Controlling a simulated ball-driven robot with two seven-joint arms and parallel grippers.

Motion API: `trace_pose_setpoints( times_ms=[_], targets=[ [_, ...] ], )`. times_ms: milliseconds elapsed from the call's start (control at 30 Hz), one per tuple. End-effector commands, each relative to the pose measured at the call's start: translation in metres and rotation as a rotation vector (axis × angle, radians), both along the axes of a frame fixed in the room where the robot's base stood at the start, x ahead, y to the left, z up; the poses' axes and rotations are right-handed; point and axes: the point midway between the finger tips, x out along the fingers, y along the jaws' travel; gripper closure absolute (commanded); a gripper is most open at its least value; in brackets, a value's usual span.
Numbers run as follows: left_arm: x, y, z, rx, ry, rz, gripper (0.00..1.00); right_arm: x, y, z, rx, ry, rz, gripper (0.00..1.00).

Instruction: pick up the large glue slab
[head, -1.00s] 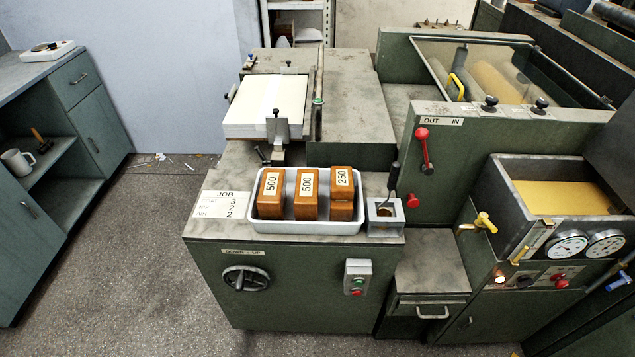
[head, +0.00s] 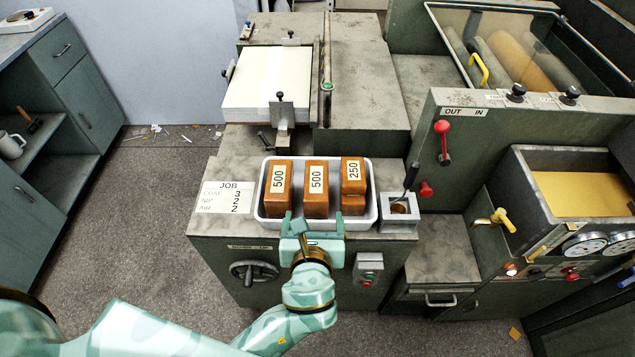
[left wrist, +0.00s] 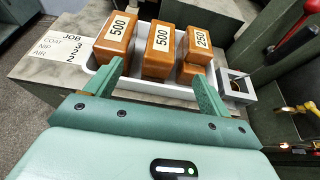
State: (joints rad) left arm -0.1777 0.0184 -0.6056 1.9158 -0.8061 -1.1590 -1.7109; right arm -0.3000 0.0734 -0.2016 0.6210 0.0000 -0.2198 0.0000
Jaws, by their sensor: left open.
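Amber-brown glue slabs lie in a white tray (head: 262,212) on the green machine's front top. Two large slabs are labelled 500: the left one (head: 278,200) and the middle one (head: 316,205). At the right are smaller slabs, the upper one labelled 250 (head: 353,180), stacked on another. In the left wrist view the left 500 slab (left wrist: 113,45) and the middle 500 slab (left wrist: 158,60) show beyond the fingers. My left gripper (head: 312,222) is open and empty at the tray's front edge, its fingers pointing at the middle slab. My right gripper is not in view.
A job card (head: 227,197) lies left of the tray. A small metal pot (head: 400,214) with an upright handle stands close at its right. A paper stack (head: 268,85) sits behind. A red lever (head: 442,140) and a glue trough (head: 580,190) are at right.

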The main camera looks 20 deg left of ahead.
Motion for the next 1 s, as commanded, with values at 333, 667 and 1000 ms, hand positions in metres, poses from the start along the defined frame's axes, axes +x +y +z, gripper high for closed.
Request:
trace_pose_setpoints(
  times_ms=[333,667,1000],
  targets=[
    [0.067,0.019,-0.032,-0.002,0.001,0.001,0.18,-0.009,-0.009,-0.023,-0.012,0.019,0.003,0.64],
    [0.105,0.027,-0.039,-0.005,0.001,0.001,0.18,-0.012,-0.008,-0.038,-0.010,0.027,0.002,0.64],
    [0.123,0.032,-0.044,-0.006,0.003,-0.001,0.18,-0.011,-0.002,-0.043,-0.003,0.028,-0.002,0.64]
  ],
)
